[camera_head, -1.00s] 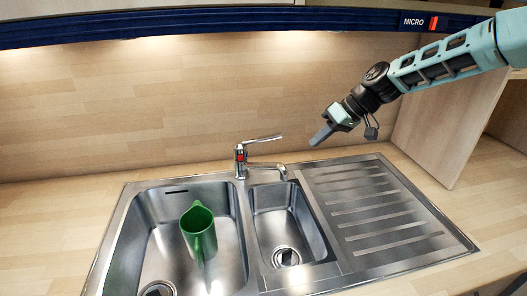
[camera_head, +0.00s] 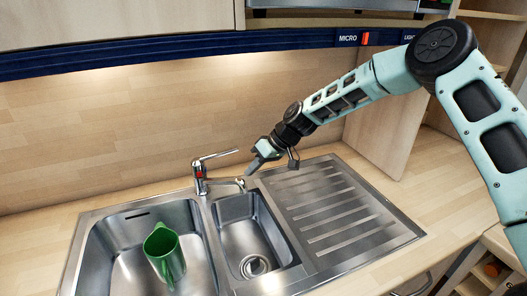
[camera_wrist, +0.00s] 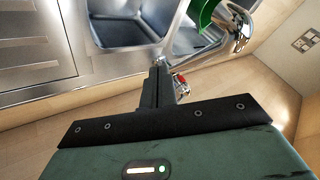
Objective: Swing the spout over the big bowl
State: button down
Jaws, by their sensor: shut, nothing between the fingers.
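The chrome tap (camera_head: 200,180) stands behind the sink with its spout (camera_head: 239,183) pointing right, toward the back of the small bowl (camera_head: 245,232). Its lever (camera_head: 222,154) is above, also pointing right. The big bowl (camera_head: 105,240) is on the left and holds a green jug (camera_head: 165,253). My gripper (camera_head: 250,170) is shut and empty, its fingertips just right of the spout's end. I cannot tell whether they touch it. In the wrist view the shut fingers (camera_wrist: 158,68) hide part of the spout, and the red-marked tap shows beside them.
The ribbed drainboard (camera_head: 325,205) lies right of the small bowl and is clear. A wooden panel (camera_head: 390,130) stands at the right behind it. The wooden wall (camera_head: 120,130) is close behind the tap. A blue trim strip and cupboards run above.

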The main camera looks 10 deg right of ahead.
aim_at(221, 182)
jog(key=a, duration=0.1)
jog(key=s+a+p, duration=0.2)
jog(key=a, duration=0.1)
jog(key=shift+s+a, duration=0.1)
dwell(0.4)
